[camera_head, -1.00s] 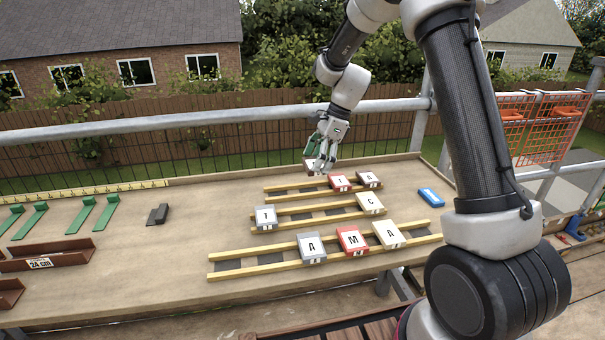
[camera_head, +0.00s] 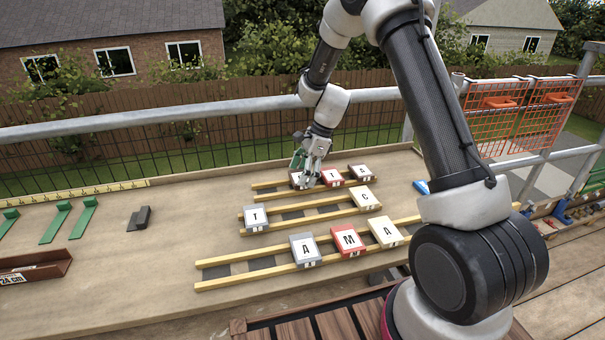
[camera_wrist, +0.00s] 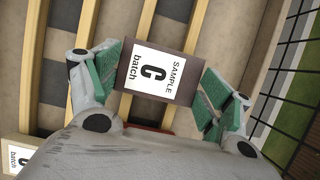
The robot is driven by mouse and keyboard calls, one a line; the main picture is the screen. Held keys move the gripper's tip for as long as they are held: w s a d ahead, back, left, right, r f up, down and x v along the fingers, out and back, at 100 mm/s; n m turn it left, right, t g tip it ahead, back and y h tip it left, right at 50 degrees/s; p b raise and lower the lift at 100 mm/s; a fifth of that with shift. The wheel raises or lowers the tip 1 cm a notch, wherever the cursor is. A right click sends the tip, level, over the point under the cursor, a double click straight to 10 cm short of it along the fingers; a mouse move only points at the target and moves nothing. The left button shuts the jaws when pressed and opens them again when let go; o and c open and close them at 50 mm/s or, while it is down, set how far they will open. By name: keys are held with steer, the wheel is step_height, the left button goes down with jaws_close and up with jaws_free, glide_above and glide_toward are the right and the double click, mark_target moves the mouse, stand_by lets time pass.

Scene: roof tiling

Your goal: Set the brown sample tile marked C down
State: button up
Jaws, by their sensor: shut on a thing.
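The brown sample tile marked C (camera_wrist: 136,78) is between the green-padded fingers of my gripper (camera_wrist: 160,84) in the wrist view, its label face up and readable. The pads meet its left and right sides. In the head view my gripper (camera_head: 304,176) is low at the left part of the rearmost pair of wooden battens (camera_head: 264,185), just left of a red tile (camera_head: 332,178). The fingers hide most of the held tile there. I cannot tell whether its underside touches the battens.
A brown tile (camera_head: 360,173) lies right of the red tile. The middle battens hold a grey tile (camera_head: 256,218) and a cream tile (camera_head: 367,199). The front battens hold grey (camera_head: 305,249), red (camera_head: 348,240) and cream (camera_head: 385,232) tiles. A metal rail (camera_head: 200,119) runs behind the table.

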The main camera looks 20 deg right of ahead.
steer(key=shift+f, duration=0.35)
steer(key=shift+f, duration=0.1)
steer(key=o, duration=1.1)
steer(key=v, duration=1.2)
steer(key=s+d+r+n+t+h, duration=0.1)
steer(key=s+d+r+n, duration=0.3)
steer(key=s+r, duration=0.5)
steer(key=s+d+r+n+t+h, duration=0.1)
steer(key=s+n, duration=0.3)
steer(key=s, duration=0.4)
steer(key=s+d+r+n+t+h, duration=0.1)
steer(key=s+d+r+n, duration=0.2)
steer(key=s+n, duration=0.2)
steer(key=s+d+r+n+t+h, duration=0.1)
steer(key=s+n, duration=0.4)
steer(key=s, duration=0.7)
steer(key=shift+d+r, duration=0.7)
steer(key=shift+r, duration=0.35)
